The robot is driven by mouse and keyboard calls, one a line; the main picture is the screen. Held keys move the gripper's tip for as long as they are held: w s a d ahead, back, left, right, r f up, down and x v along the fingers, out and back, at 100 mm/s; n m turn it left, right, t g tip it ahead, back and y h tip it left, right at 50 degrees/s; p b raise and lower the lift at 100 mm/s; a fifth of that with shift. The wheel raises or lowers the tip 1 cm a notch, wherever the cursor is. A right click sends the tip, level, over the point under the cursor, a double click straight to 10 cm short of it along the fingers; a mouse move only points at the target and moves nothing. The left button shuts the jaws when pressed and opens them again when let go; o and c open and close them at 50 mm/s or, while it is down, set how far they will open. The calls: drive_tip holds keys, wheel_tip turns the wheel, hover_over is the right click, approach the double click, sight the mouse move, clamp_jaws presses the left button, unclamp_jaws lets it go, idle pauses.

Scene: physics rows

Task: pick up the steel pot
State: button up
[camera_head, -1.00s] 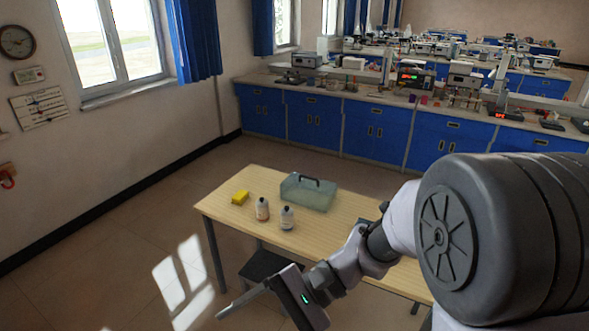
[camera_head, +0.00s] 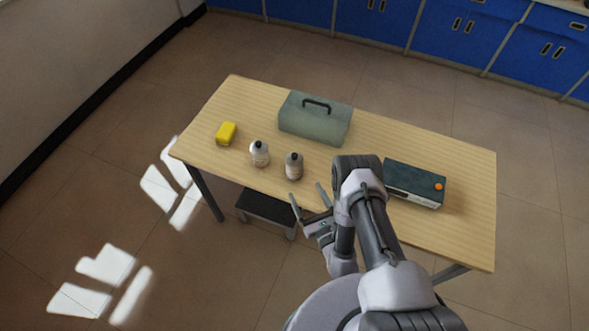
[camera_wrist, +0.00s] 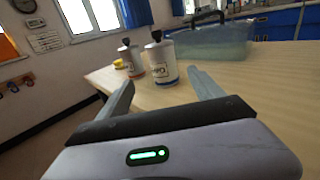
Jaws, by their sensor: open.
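I see no steel pot in any view. On the wooden table (camera_head: 450,165) stand two white bottles with dark caps, a left one (camera_head: 260,155) and a right one (camera_head: 294,168). Both also show in the wrist view, the nearer bottle (camera_wrist: 163,65) beyond the fingers and the other bottle (camera_wrist: 132,64) to its left. My gripper (camera_head: 308,193) is open and empty at the table's front edge, just in front of the right bottle. In the wrist view its fingers (camera_wrist: 160,82) are spread apart and touch nothing visible.
A grey-green toolbox with a handle (camera_head: 315,122) stands behind the bottles. A yellow block (camera_head: 226,133) lies at the left. A dark box with an orange knob (camera_head: 414,184) sits right of my arm. A dark stool (camera_head: 267,207) is under the front edge. The table's right end is clear.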

sight(298, 173)
drive_tip(key=b, duration=0.2)
drive_tip(key=w+f+b, duration=0.1)
drive_tip(key=b, duration=0.1)
drive_tip(key=shift+w+a+f, duration=0.1)
drive_tip(key=shift+a+f, duration=0.05)
drive_tip(key=shift+f, duration=0.1)
drive_tip(key=b, duration=0.5)
drive_tip(key=shift+w+a+r, duration=0.1)
drive_tip(key=shift+w+a, duration=0.15)
drive_tip(key=shift+a, duration=0.05)
drive_tip(key=w, duration=0.1)
drive_tip(key=w+a, duration=0.1)
drive_tip(key=w+r, duration=0.1)
drive_tip(key=w, duration=0.1)
drive_tip(key=shift+a+r, duration=0.1)
drive_tip(key=shift+a, duration=0.3)
drive_tip(key=x, duration=0.2)
drive_tip(key=b+x, duration=0.1)
drive_tip(key=x, duration=0.1)
drive_tip(key=b+x, duration=0.1)
drive_tip(key=shift+w+d, duration=0.1)
drive_tip(key=shift+w, duration=0.4)
clamp_jaws()
